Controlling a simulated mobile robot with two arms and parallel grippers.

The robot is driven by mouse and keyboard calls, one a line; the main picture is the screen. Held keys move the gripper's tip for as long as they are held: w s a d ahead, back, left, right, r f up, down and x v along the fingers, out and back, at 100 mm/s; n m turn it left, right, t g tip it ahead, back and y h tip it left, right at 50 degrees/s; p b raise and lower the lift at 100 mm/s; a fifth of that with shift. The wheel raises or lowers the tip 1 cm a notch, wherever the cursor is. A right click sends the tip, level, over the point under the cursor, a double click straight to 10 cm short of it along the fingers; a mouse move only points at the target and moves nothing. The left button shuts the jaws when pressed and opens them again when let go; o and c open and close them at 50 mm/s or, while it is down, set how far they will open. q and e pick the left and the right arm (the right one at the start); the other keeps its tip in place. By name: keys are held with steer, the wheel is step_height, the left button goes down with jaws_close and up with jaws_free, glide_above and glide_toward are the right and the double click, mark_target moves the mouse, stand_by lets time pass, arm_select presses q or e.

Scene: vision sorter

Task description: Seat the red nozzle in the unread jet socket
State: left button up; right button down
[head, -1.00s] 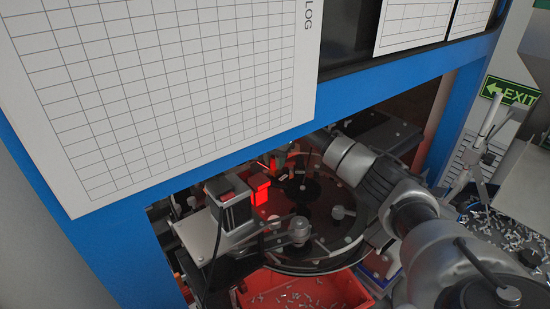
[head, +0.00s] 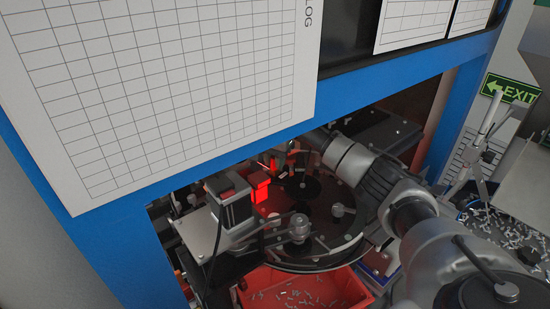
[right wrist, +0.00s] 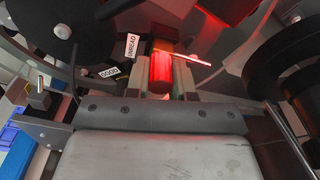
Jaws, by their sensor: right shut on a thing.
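The red nozzle (right wrist: 161,70) is a short red cylinder. In the right wrist view it sits between the two fingers of my right gripper (right wrist: 168,78), which is shut on it. A white label reading UNREAD (right wrist: 131,46) shows upside down just left of the nozzle, with a GOOD label (right wrist: 109,72) farther left. I cannot make out the jet socket itself. In the head view my right gripper (head: 284,162) is over the far side of the dark glass disc (head: 325,225), small and partly in shadow. My left gripper is not in view.
A boxy camera unit (head: 234,200) and a red glowing block (head: 260,190) stand near the disc. Posts with round knobs (head: 299,228) rise around it. A blue frame beam (head: 240,150) crosses above. A red bin (head: 335,287) with small parts lies below.

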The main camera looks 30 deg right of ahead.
steer(key=shift+f, duration=0.8)
steer(key=shift+c, duration=2.4)
jaws_free()
steer(key=shift+r, duration=0.15)
steer(key=shift+r, duration=3.9)
steer(key=shift+f, duration=0.15)
